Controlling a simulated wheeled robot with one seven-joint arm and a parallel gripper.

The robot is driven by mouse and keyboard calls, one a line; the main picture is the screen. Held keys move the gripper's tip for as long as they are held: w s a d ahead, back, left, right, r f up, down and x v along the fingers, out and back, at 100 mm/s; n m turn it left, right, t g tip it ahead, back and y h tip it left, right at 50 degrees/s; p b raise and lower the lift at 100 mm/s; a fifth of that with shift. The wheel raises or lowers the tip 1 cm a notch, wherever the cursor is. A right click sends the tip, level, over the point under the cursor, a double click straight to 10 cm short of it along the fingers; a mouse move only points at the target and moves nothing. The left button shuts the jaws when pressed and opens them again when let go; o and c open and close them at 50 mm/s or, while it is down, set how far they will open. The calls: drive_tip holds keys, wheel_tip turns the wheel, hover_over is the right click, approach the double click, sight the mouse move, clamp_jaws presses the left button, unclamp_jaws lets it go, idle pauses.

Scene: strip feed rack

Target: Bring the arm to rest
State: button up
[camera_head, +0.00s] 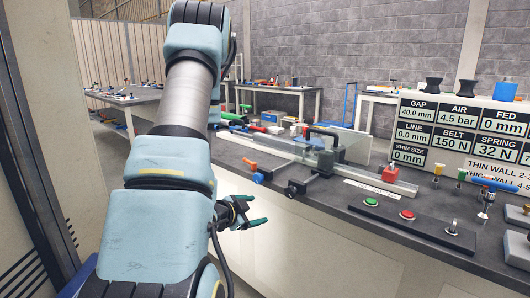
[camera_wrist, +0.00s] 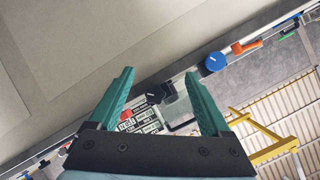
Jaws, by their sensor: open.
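My arm rises in the left half of the head view and bends down to my gripper (camera_head: 244,211), which hangs in front of the bench's front panel, just below the worktop edge. In the wrist view the two green fingers of my gripper (camera_wrist: 158,92) stand wide apart with nothing between them. The fingers touch nothing that I can see. The bench (camera_head: 310,234) lies to the right of my gripper, and its worktop edge also crosses the wrist view.
A blue knob (camera_wrist: 215,62) sits near the edge. Other tables stand behind.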

drive_tip(key=s+a+r+n+g+y, duration=0.3)
drive_tip(key=a+r+n+g+y, duration=0.1)
drive_tip(key=a+n+y, duration=0.25)
drive_tip(key=s+d+r+n+g, duration=0.1)
drive_tip(key=s+r+n+g, duration=0.1)
drive_tip(key=s, duration=0.4)
drive_tip(key=s+d+r+n+g+p, duration=0.1)
drive_tip(key=s+r+n+g, duration=0.2)
drive_tip(key=s+n, duration=0.2)
drive_tip(key=shift+s+r+y+p, duration=0.15)
drive_tip(key=shift+s+y+p, duration=0.15)
drive_tip(key=shift+s+y, duration=0.2)
